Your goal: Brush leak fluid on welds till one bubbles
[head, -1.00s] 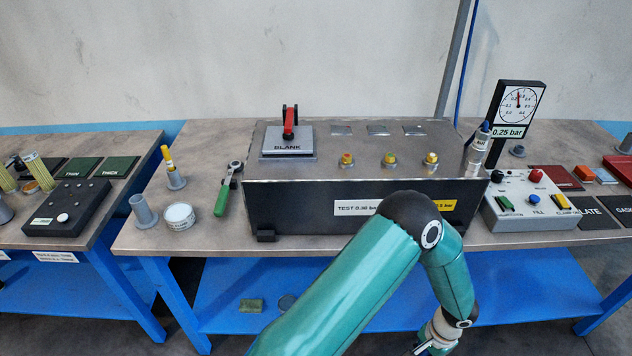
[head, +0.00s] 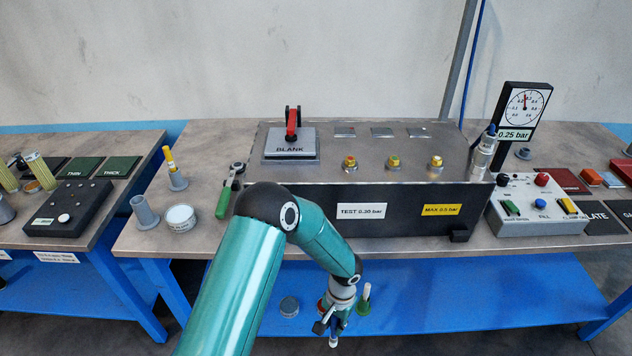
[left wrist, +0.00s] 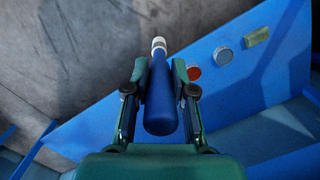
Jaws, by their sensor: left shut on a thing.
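My left gripper (head: 336,318) is low in front of the bench, over the blue lower shelf. It is shut on a blue-handled tool (left wrist: 160,100) with a pale tip, seemingly a brush. In the head view only its pale end (head: 333,342) shows clearly, pointing down. The black test box (head: 300,222) stands on the bench, with three small shiny plates (head: 382,132) on its top; bubbles cannot be made out. The gauge (head: 525,105) reads 0.25 bar. My right gripper is not in view.
A red-handled clamp (head: 292,122) sits on the BLANK plate. A valve box (head: 540,207) stands at right. A white tin (head: 181,217), grey cup (head: 144,212) and green-handled tool (head: 224,202) are at left. A grey disc (head: 289,307) lies on the shelf.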

